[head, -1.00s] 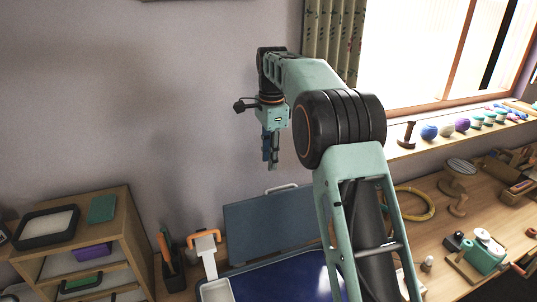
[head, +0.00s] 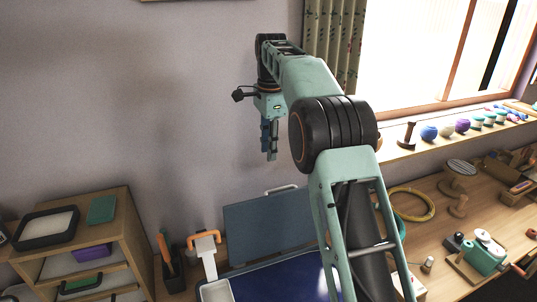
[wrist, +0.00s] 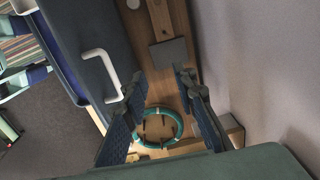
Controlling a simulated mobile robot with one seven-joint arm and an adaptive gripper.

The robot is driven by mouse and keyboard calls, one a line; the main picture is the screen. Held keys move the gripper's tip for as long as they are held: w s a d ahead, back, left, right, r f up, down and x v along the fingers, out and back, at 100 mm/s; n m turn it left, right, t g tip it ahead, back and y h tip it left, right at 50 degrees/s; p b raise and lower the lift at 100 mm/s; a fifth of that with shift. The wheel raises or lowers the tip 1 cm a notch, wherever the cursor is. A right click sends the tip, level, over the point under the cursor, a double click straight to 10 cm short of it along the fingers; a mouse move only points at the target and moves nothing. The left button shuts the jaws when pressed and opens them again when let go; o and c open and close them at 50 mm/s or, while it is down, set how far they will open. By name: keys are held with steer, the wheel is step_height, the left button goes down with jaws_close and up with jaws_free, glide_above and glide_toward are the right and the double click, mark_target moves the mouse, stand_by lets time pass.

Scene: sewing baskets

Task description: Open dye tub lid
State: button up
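The dye tub's dark blue lid (head: 268,225) stands raised at the back of the tub, with a pale handle (head: 282,189) on its top edge. The tub (head: 272,287) shows a deep blue inside, partly hidden by my arm. My gripper (head: 270,156) hangs pointing down above the lid, apart from it. In the wrist view the lid (wrist: 78,38) and its white handle (wrist: 103,72) lie left of my fingers. The fingers are spread with nothing between them, so my gripper is open.
A teal hoop (wrist: 177,124) lies on the bench below my fingers. The wall (wrist: 270,60) is close on the right in the wrist view. An orange-and-white tool (head: 207,252) stands left of the tub. A wooden shelf unit (head: 130,225) stands further left.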

steer(key=shift+s+r, duration=0.15)
steer(key=shift+r, duration=2.3)
steer(key=shift+c, duration=0.3)
steer(key=shift+c, duration=1.2)
steer(key=shift+s+m, duration=0.2)
steer(key=shift+m, duration=0.2)
steer(key=shift+c, duration=1.4)
steer(key=shift+s+a+r+m+b, duration=0.15)
steer(key=shift+s+m+b, duration=0.15)
steer(key=shift+m+b, duration=0.3)
jaws_close()
steer(key=s+d+f+m+t+y+b, duration=0.1)
steer(key=s+d+m+b, duration=0.2)
steer(key=s+m, duration=0.4)
steer(key=s+d+f+m+t+b, duration=0.15)
steer(key=s+m, duration=0.25)
steer(key=m, duration=0.5)
steer(key=d+x, duration=0.1)
steer(key=x, duration=0.8)
steer(key=shift+a+f, duration=0.15)
steer(key=shift+a, duration=0.15)
